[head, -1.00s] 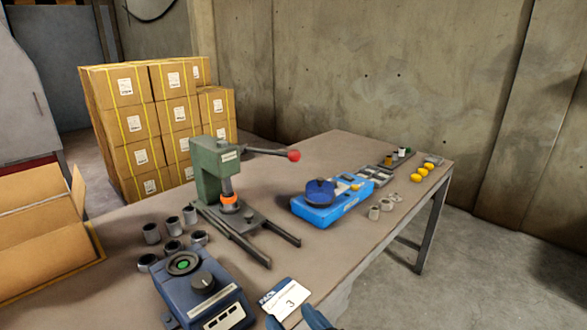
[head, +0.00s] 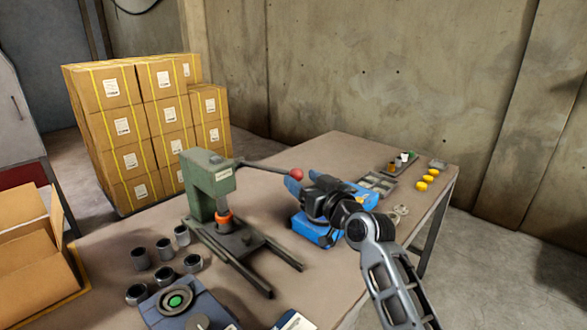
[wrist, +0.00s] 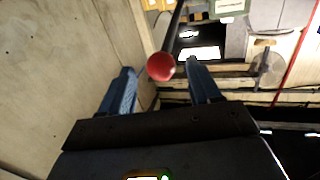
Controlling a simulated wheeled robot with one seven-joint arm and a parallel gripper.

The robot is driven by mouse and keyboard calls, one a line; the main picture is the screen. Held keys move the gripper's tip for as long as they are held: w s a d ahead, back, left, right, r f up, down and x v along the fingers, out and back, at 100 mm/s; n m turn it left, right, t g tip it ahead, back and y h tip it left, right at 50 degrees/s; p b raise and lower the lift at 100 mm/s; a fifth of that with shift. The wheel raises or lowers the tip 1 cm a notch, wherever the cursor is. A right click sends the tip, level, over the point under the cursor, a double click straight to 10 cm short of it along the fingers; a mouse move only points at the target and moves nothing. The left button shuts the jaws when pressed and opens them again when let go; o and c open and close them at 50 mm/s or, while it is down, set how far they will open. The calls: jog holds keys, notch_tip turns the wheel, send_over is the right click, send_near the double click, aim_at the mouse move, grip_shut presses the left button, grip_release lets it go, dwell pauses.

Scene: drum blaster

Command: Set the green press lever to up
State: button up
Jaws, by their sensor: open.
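The green press (head: 207,180) stands on the table, with an orange ring (head: 224,218) under its head. Its dark lever (head: 262,167) sticks out to the right from the head, sloping slightly down to a red ball knob (head: 297,174). My gripper (head: 303,181) is open, its blue fingers close to the knob. In the wrist view the red knob (wrist: 161,67) lies between the two fingertips (wrist: 160,72), with gaps at both sides. I cannot tell how deep it sits between them.
A blue device (head: 306,231) is partly hidden under my arm. Several metal cups (head: 164,250) and a dark blue box with a green button (head: 177,301) stand front left. Yellow pieces (head: 427,181) and small trays lie at the right. Stacked cartons (head: 140,115) stand behind.

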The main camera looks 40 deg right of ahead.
jog(key=shift+p+x, duration=0.7)
jog(key=shift+x, duration=1.8)
jog(key=shift+a, duration=0.1)
jog(key=shift+c, duration=0.3)
grip_shut()
